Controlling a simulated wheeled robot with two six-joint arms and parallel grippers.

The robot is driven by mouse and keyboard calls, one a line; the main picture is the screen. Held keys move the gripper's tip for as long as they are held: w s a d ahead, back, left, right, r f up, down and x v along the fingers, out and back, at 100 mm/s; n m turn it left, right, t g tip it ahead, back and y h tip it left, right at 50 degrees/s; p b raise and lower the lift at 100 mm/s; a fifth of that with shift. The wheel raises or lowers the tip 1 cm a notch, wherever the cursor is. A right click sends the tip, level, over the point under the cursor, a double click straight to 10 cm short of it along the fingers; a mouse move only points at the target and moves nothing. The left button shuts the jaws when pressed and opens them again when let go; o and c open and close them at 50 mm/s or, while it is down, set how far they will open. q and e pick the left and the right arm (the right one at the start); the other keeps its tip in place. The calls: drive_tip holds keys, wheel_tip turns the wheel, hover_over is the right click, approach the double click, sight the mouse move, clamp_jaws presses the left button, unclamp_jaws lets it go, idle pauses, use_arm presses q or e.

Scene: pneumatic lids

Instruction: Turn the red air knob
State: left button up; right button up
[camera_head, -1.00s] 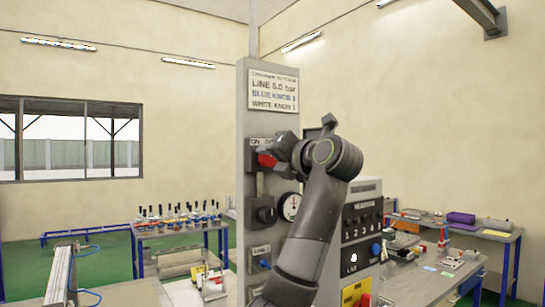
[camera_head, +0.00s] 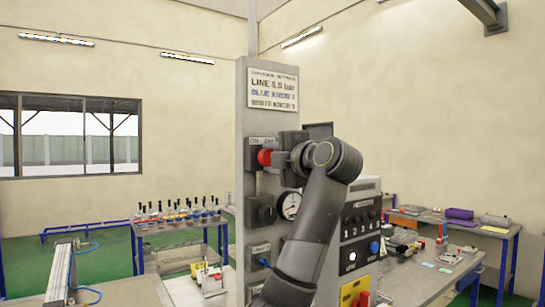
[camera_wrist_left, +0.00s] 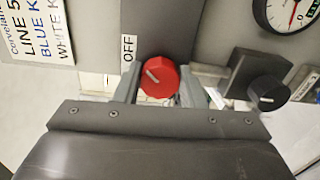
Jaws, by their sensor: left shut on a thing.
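The red air knob (camera_head: 265,157) sits on a dark block high on the grey panel (camera_head: 256,90). My left gripper (camera_head: 282,158) reaches it from the right and is shut on it. In the left wrist view the red knob (camera_wrist_left: 158,79) lies between the two fingers of my left gripper (camera_wrist_left: 158,88), one on each side. A slanted white mark shows on the knob's face, beside an OFF label (camera_wrist_left: 129,48). In the head view the gripper body hides part of the label above the knob. My right gripper is not in view.
Below the knob are a black knob (camera_head: 267,211), a round gauge (camera_head: 290,205) and a blue knob (camera_head: 264,261). A dark control box (camera_head: 362,228) with several buttons stands right of my arm. Benches with parts (camera_head: 180,218) stand behind at left and right.

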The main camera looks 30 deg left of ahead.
use_arm(q)
drive_tip(key=shift+m, duration=0.5)
drive_tip(key=o, duration=1)
drive_tip(key=b+v, duration=0.6)
drive_tip(key=v, duration=1.1)
drive_tip(key=shift+d+b, duration=0.3)
drive_tip(key=shift+a, duration=0.1)
